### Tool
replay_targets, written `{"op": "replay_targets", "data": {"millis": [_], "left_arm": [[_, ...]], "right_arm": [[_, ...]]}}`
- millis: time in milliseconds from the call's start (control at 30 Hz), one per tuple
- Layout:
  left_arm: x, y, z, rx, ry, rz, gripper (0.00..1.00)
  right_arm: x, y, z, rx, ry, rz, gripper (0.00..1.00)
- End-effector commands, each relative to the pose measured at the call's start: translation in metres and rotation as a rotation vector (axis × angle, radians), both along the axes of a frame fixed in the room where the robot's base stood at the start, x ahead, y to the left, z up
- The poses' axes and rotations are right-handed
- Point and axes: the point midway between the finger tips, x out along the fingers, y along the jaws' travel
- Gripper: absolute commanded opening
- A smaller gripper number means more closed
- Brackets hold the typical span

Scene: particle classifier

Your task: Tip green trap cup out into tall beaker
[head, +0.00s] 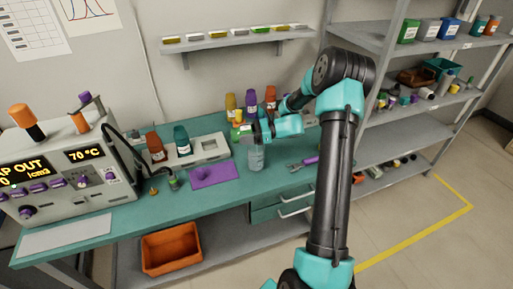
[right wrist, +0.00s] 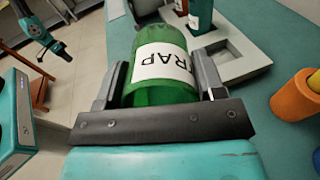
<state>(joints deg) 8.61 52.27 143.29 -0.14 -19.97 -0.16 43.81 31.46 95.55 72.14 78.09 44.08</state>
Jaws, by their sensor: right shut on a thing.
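My right gripper (head: 249,132) is shut on the green trap cup (head: 236,134), with its fingers on either side of it. In the right wrist view the cup (right wrist: 163,72) is green with a white TRAP label that reads upside down. The cup is held above the bench, up and slightly left of the tall beaker (head: 256,158). The beaker is clear, bluish and upright on the bench. The cup's exact tilt and its contents cannot be told. My left gripper (right wrist: 58,47) shows small at the upper left of the right wrist view; its jaws are unclear.
A purple mat (head: 214,174) lies left of the beaker. A grey holder (head: 205,150) with brown and teal bottles stands behind it. Yellow and purple bottles (head: 250,102) stand at the back. A purple-handled tool (head: 305,162) lies at the right. An instrument (head: 60,165) fills the left end.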

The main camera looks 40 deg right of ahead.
Motion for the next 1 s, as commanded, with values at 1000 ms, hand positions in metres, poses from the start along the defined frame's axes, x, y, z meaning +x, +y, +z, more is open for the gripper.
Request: {"op": "replay_targets", "data": {"millis": [1000], "left_arm": [[0.0, 0.0, 0.0, 0.0, 0.0, 0.0, 0.0]], "right_arm": [[0.005, 0.005, 0.003, 0.087, -0.07, 0.014, 0.38]]}}
